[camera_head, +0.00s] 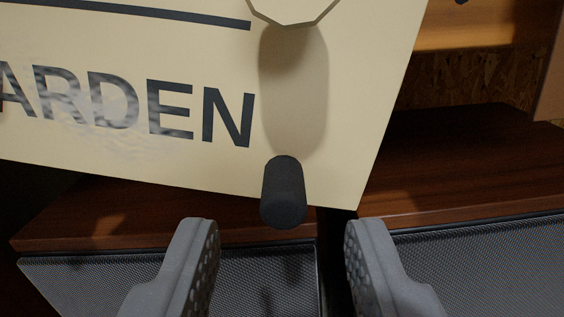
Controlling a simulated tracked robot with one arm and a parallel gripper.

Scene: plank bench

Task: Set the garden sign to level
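The garden sign (180,165) is a cream board with dark letters; "ARDEN" shows and the rest is cut off at the left. It is tilted, its lower edge sloping down to the right. A black cylindrical peg or handle (284,190) sticks out from its lower right part. A pale faceted knob (293,10) is above it, cut off by the top edge, with a shadow below it on the board. My gripper (278,240) is open, its two grey fingers apart below the black peg, with nothing visibly between them.
Dark brown wooden planks (470,165) lie behind and below the sign. Black mesh panels (480,262) are under them, to the left and right, with a dark gap between. A lighter wood ledge (490,28) is at upper right.

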